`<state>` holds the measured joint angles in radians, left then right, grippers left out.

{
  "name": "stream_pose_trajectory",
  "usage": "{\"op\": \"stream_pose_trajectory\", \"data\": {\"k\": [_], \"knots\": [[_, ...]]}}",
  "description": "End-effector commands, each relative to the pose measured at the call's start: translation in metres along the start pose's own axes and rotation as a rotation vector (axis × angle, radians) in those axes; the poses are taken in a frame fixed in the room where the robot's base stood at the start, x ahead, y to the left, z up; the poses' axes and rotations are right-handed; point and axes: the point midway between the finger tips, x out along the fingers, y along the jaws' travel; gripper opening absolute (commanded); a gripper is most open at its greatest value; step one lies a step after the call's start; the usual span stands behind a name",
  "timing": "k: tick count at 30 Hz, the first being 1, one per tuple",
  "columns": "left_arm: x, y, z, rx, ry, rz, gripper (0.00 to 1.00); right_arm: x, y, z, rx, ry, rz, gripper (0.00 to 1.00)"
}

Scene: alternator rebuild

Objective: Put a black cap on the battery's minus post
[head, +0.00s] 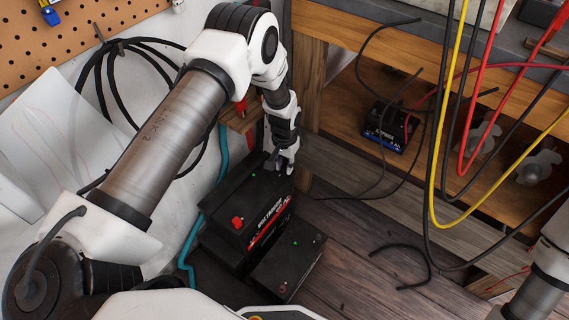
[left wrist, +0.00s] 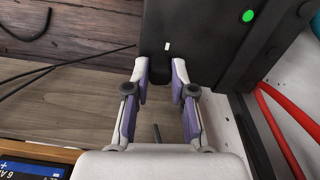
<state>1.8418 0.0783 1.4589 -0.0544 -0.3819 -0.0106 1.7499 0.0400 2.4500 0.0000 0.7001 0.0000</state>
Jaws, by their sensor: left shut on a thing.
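The black battery (head: 258,205) stands at the lower middle of the head view, with a red cap (head: 237,222) on its near post and a green dot on top. In the left wrist view its dark top (left wrist: 205,40) carries a short white minus mark (left wrist: 167,46). My left gripper (head: 284,167) points down at the battery's far end. In the left wrist view the fingers are shut on a small black cap (left wrist: 160,73), close to the minus mark. The minus post is hidden, and I cannot tell whether the cap touches it. My right gripper is out of view.
A second black battery (head: 288,268) stands nearer on the wooden floor. A teal hose (head: 197,218) runs along the left side. A small black and blue box (head: 388,128) sits on the shelf. Black, red and yellow cables (head: 437,200) hang at the right.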

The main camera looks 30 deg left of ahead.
Motion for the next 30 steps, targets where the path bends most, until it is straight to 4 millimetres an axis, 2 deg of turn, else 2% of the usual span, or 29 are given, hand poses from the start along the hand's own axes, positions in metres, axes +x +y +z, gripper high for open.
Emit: {"op": "stream_pose_trajectory", "data": {"k": [9, 10, 12, 23, 26, 30], "knots": [[0.001, 0.0, 0.0, 0.0, 0.0, 0.0, 0.1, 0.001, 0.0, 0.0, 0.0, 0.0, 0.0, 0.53], [0.001, 0.0, 0.0, 0.0, 0.0, 0.0, 0.34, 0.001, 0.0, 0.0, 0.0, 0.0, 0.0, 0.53], [0.001, 0.0, 0.0, 0.0, 0.0, 0.0, 0.53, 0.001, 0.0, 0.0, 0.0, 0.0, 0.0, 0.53], [-0.005, 0.0, 0.0, 0.0, 0.001, 0.0, 0.53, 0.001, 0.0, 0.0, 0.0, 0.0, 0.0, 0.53], [-0.021, 0.0, -0.001, 0.0, 0.004, 0.0, 0.53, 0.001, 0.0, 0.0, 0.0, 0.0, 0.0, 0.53], [-0.056, 0.0, -0.001, -0.001, 0.005, 0.001, 0.53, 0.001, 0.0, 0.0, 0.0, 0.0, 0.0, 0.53]]}}
